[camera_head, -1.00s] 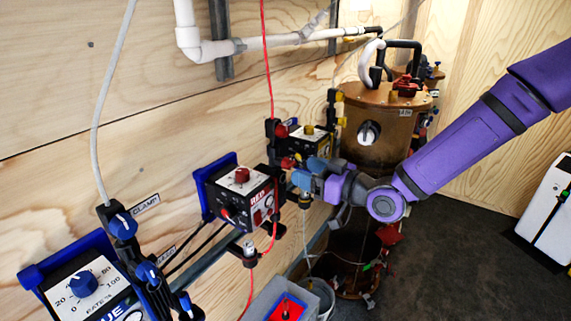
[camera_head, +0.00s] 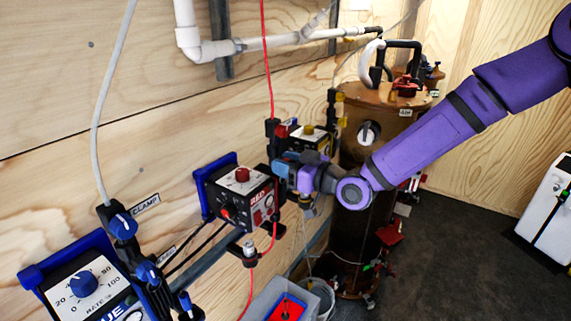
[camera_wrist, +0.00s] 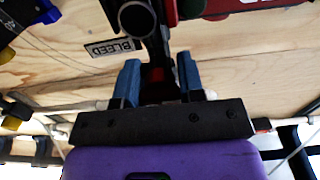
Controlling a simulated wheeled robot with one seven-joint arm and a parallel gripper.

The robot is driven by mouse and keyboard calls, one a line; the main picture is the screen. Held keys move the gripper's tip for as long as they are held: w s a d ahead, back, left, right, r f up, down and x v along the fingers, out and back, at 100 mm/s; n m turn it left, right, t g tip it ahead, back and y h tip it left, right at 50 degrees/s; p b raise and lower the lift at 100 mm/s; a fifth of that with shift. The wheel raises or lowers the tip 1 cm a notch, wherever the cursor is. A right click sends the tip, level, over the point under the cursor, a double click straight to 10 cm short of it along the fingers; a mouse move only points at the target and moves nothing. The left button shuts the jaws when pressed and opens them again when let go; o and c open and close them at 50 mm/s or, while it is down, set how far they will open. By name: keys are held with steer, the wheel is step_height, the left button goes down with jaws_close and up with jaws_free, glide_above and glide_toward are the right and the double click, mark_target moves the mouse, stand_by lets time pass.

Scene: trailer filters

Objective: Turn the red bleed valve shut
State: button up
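In the wrist view, the two blue fingers of my gripper (camera_wrist: 158,82) stand apart. A dark post with a dark red part (camera_wrist: 156,88) at its lower end shows in the gap between them. This looks like the red bleed valve, but I cannot tell whether the fingers touch it. The BLEED label (camera_wrist: 114,48) is on the plywood to its left. In the head view, my gripper (camera_head: 282,168) is at the right side of the black RED control box (camera_head: 243,197), and it hides the valve there.
A yellow-knobbed box (camera_head: 308,137) stands just behind my gripper. A brown filter tank (camera_head: 385,120) is to the right. A red line (camera_head: 266,70) hangs by the RED box. A grey bin (camera_head: 262,296) sits below.

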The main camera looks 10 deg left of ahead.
steer(key=shift+m, duration=0.8)
steer(key=o, duration=0.9)
steer(key=shift+d, duration=0.1)
steer(key=v, duration=1)
steer(key=shift+s+d, duration=0.15)
steer(key=shift+d, duration=0.1)
